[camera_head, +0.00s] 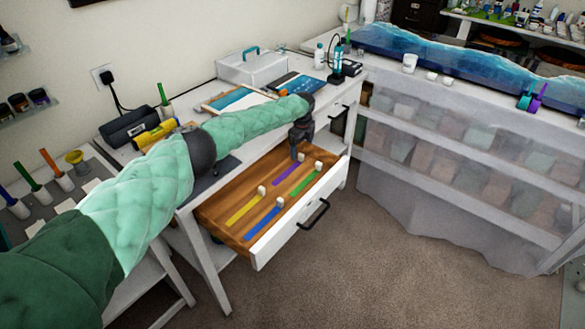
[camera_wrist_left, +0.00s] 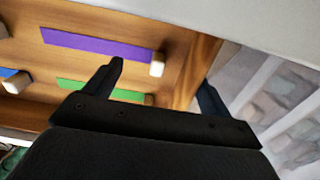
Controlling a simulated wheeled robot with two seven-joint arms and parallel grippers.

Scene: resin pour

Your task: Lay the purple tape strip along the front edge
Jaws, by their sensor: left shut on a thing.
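The purple tape strip (camera_head: 284,175) lies in the open wooden drawer, with a small pale block (camera_head: 301,157) at its far end. In the left wrist view the purple strip (camera_wrist_left: 95,45) runs across the upper left and its block (camera_wrist_left: 157,62) shows between the finger lines. My left gripper (camera_head: 298,152) points down into the drawer at that block and is shut on it. Its fingers (camera_wrist_left: 162,78) stand apart in the wrist view; the exact contact is hard to see. My right gripper is in neither view.
The drawer (camera_head: 283,239) also holds yellow (camera_head: 245,207), blue (camera_head: 263,222) and green (camera_head: 302,185) strips with pale blocks. A long blue wave-like piece (camera_head: 440,55) lies on the right bench, with a green-and-purple item (camera_head: 532,97) at its front edge.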

